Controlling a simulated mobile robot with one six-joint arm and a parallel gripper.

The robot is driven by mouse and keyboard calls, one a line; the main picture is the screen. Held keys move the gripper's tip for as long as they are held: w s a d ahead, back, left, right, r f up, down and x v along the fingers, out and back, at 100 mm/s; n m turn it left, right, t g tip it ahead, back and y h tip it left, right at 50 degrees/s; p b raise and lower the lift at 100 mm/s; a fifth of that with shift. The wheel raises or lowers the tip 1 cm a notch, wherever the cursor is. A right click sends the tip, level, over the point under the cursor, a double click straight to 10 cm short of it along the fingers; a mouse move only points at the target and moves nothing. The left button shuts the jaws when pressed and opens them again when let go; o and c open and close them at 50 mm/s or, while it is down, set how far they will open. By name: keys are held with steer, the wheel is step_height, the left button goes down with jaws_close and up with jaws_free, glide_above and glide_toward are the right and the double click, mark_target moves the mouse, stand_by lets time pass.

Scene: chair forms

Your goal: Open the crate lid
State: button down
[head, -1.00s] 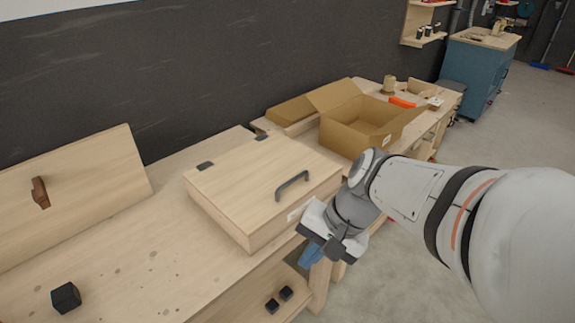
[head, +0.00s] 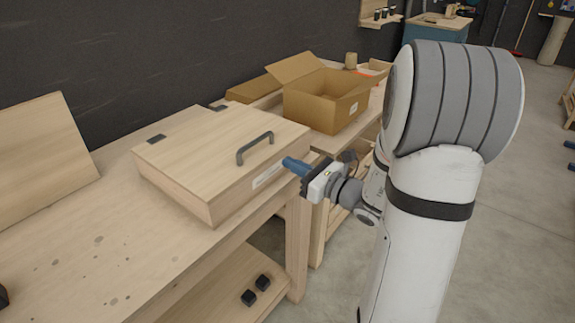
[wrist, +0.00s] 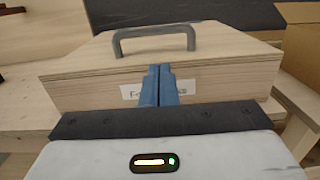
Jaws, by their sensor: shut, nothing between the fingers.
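The wooden crate (head: 205,185) sits on the workbench with its flat lid (head: 205,143) closed. A dark grey arched handle (head: 254,147) stands on the lid near its front edge, and black hinges show at the back. In the wrist view the handle (wrist: 154,34) is above and beyond my fingertips. My gripper (head: 287,162) has blue fingers, shut and empty, just in front of the crate's front face and apart from the handle. In the wrist view my gripper (wrist: 157,68) covers the middle of the white label (wrist: 130,92) on the crate front.
An open cardboard box (head: 325,98) stands behind and right of the crate. A wooden panel (head: 40,150) leans at the left. Black blocks (head: 256,290) lie on the lower shelf. The workbench top (head: 80,240) left of the crate is mostly clear.

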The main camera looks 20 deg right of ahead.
mark_target(268, 157)
steer(key=x, duration=0.8)
steer(key=shift+a, duration=0.1)
